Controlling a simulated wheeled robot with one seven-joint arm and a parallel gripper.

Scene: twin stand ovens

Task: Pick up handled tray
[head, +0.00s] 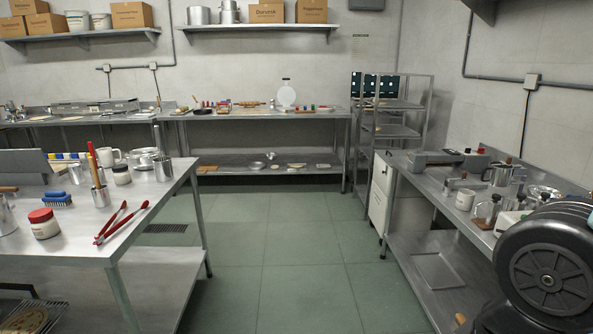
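I cannot pick out a tray with clear handles. A flat square metal piece (437,271) lies on the lower shelf of the right-hand steel table; it may be a tray, but I see no handles on it. Long shallow metal pieces (93,106) lie on the back left counter, too small to make out. My gripper is not in view.
The left steel table (150,215) holds red tongs (122,222), a red-lidded jar (43,224) and a blue brush (57,199). The right table (432,184) is crowded. A rack (427,128) stands at the back right. The green floor (285,255) between the tables is clear.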

